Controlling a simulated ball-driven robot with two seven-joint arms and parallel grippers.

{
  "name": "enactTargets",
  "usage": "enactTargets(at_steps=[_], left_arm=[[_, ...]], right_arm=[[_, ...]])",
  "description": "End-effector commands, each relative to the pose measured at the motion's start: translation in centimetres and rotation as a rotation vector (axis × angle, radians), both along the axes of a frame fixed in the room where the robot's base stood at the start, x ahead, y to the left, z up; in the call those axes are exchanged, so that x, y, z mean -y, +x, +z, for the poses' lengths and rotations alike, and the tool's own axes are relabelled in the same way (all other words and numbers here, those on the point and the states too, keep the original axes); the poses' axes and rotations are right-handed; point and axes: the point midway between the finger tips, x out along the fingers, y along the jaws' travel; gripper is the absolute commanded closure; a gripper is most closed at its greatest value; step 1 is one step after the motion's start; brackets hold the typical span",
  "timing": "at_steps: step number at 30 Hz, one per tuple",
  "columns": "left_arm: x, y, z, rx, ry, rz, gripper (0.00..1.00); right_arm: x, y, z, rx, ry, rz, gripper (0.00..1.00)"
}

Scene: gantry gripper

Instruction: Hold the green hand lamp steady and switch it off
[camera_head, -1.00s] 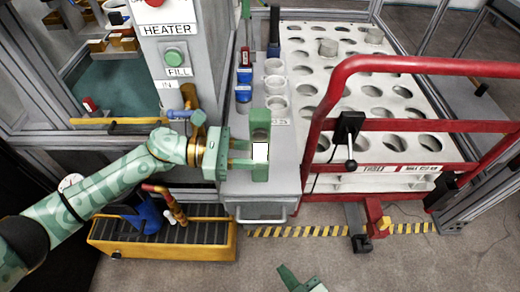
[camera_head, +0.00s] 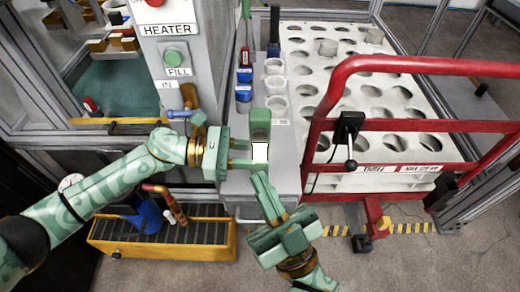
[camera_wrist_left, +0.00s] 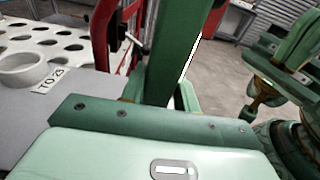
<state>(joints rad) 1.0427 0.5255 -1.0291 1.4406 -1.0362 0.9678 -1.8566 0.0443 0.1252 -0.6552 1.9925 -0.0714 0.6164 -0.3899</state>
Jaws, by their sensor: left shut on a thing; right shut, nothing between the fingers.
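The green hand lamp (camera_head: 260,122) stands upright over the front of the grey bench, with a bright white panel low on it. My left gripper (camera_head: 249,154) reaches in from the left and is shut on the lamp's lower part. In the left wrist view the lamp (camera_wrist_left: 178,50) rises between the fingers, with a bright white strip along its right edge. My right gripper (camera_head: 261,178) is shut and empty, its tips just below the white panel. I cannot tell whether they touch the lamp. My right gripper also shows at the right of the wrist view (camera_wrist_left: 285,60).
White cups (camera_head: 275,86) and blue-labelled bottles (camera_head: 243,94) stand behind the lamp. A white rack with round holes (camera_head: 345,75) lies to the right, behind a red rail (camera_head: 400,66). A yellow-edged drain tray (camera_head: 160,250) is at lower left. A heater panel (camera_head: 175,58) stands at left.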

Motion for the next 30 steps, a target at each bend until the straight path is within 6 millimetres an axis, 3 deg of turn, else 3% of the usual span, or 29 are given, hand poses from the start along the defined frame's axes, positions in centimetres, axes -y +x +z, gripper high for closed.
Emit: enactTargets(at_steps=[6, 12, 30], left_arm=[[0.0, 0.0, -0.1, 0.0, 0.001, 0.0, 0.86], [0.0, 0.0, -0.1, -0.001, 0.001, 0.0, 0.86], [0.0, 0.0, -0.1, -0.001, 0.001, 0.0, 0.86]], right_arm=[[0.0, 3.6, 0.0, 0.001, -0.002, -0.002, 1.0], [0.0, 5.8, -0.1, 0.0, -0.001, -0.001, 1.0], [0.0, 6.7, -0.1, -0.003, -0.002, 0.0, 1.0]])
